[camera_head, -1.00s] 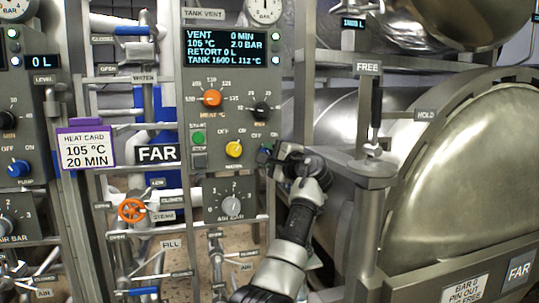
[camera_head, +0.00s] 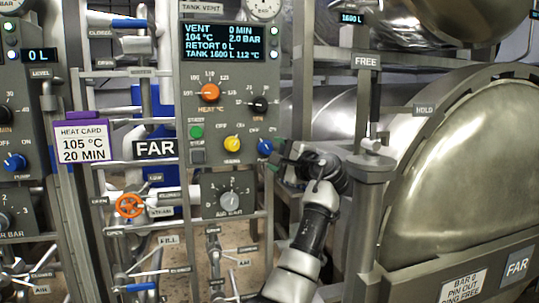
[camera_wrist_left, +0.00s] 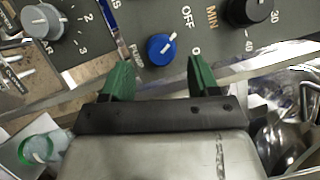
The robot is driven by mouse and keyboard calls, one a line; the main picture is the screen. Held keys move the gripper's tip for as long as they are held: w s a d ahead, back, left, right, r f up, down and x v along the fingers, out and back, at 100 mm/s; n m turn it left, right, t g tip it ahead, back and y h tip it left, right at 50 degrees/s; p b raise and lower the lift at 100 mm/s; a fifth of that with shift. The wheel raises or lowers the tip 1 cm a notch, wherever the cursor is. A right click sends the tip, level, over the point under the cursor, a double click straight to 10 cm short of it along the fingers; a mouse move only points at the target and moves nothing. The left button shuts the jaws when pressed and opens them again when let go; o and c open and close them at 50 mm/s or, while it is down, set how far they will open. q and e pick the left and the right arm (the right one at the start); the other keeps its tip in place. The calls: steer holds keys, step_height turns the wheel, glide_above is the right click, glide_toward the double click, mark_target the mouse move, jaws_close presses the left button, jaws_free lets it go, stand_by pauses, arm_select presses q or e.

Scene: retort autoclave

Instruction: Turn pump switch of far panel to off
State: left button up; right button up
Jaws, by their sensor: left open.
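The blue pump switch (camera_head: 265,146) of the far panel (camera_head: 222,104) is a round knob at the panel's lower right, beside the yellow knob (camera_head: 232,143). In the left wrist view the pump switch (camera_wrist_left: 161,47) shows a white pointer line slanting up and right, near the OFF label; I cannot tell its exact setting. My left gripper (camera_head: 276,160) is just right of and below the knob. Its green fingers (camera_wrist_left: 158,76) are open and empty, apart from the knob, which lies just beyond them. My right gripper is not in view.
A black minute knob (camera_wrist_left: 250,8) and a grey air knob (camera_wrist_left: 42,22) flank the pump switch in the wrist view. A steel post with the FREE sign (camera_head: 367,61) stands right of my arm. A large steel retort door (camera_head: 460,170) fills the right.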

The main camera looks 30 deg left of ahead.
arm_select(q)
steer(key=v, duration=0.6)
steer(key=shift+b, duration=0.45)
steer(key=shift+d, duration=0.1)
